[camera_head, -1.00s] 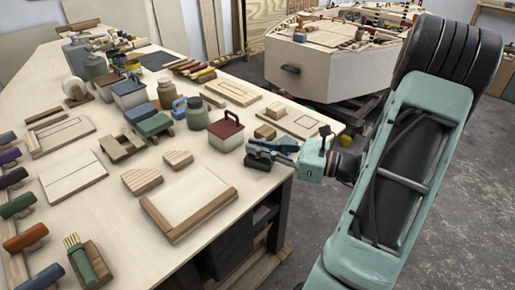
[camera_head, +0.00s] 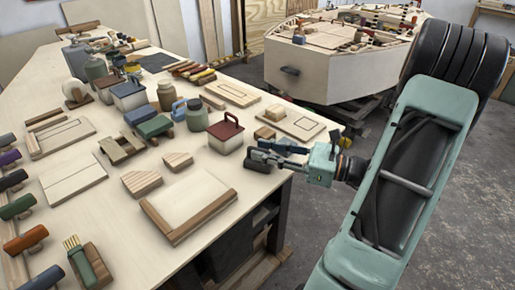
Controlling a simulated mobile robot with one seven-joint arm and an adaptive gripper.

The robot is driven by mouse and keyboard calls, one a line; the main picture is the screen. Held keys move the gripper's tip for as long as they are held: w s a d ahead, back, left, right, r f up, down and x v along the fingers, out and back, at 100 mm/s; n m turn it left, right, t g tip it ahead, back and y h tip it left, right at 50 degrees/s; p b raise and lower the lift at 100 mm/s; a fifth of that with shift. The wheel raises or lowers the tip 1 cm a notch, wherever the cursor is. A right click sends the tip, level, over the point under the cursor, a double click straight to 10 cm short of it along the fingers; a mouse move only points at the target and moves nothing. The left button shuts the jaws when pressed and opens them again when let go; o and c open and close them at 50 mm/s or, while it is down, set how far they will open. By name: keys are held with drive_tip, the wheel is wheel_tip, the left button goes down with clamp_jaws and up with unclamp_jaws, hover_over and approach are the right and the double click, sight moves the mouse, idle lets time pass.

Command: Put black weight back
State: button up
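The black weight (camera_head: 261,160) sits on the workbench near its right front edge, just in front of the red-lidded box. It is small in the head view, and its right side is partly covered by my gripper. My gripper (camera_head: 277,152) reaches in from the right, low over the bench edge. Its dark fingers look spread, one behind and one on the near side of the weight's right end. I cannot tell whether they touch it.
A box with a red lid and handle (camera_head: 226,136) stands just behind the weight. A framed board with wooden blocks (camera_head: 296,125) lies behind my gripper. A pale wooden tray (camera_head: 188,203) lies at the front left. Jars and tools crowd the bench farther left.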

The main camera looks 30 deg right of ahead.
drive_tip(key=v, duration=0.9)
drive_tip(key=shift+s+d, duration=0.2)
drive_tip(key=shift+d, duration=0.05)
